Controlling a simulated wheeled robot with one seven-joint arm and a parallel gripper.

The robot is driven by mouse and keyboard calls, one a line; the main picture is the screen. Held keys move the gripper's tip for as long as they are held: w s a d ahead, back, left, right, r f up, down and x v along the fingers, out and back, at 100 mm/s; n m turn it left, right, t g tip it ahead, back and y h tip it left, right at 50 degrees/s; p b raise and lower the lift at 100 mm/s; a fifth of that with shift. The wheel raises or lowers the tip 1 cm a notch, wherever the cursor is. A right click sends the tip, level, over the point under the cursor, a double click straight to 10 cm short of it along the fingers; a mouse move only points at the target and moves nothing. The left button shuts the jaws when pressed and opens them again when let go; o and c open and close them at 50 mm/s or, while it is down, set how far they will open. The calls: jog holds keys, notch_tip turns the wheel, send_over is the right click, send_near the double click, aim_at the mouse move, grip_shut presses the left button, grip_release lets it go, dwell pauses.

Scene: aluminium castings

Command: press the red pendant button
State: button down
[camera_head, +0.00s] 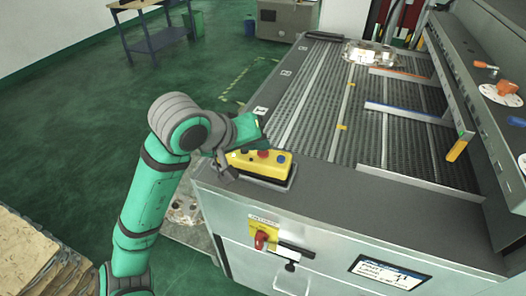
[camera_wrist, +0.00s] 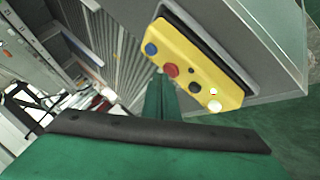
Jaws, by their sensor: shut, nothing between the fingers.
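The yellow pendant (camera_head: 262,166) lies on the near left corner of the grey machine table, with several coloured buttons on its top face. Its red button (camera_head: 264,154) sits between darker and blue buttons. In the wrist view the pendant (camera_wrist: 198,60) is tilted, and the red button (camera_wrist: 171,70) lies between a blue button (camera_wrist: 151,49) and a black one (camera_wrist: 194,88). My gripper (camera_wrist: 160,78) is shut and empty, its green fingertips close beside the red button in that picture. I cannot tell whether they touch it. In the head view my gripper (camera_head: 250,132) is just behind the pendant.
A red rotary switch (camera_head: 262,239) on a yellow plate is on the machine's front, above a handle. Slotted conveyor beds (camera_head: 335,100) with dividers (camera_head: 408,114) stretch behind the pendant. A clear-wrapped casting (camera_head: 369,53) lies at the far end. Green floor is open at left.

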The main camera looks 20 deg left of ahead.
aim_at(259, 156)
jog(key=shift+f, duration=0.5)
dwell(0.7)
jog(key=shift+r, duration=0.15)
jog(key=shift+w+r, duration=0.1)
jog(key=shift+r, duration=0.6)
jog(key=shift+a, duration=0.1)
jog(key=shift+r, duration=0.15)
jog(key=shift+r, duration=2.4)
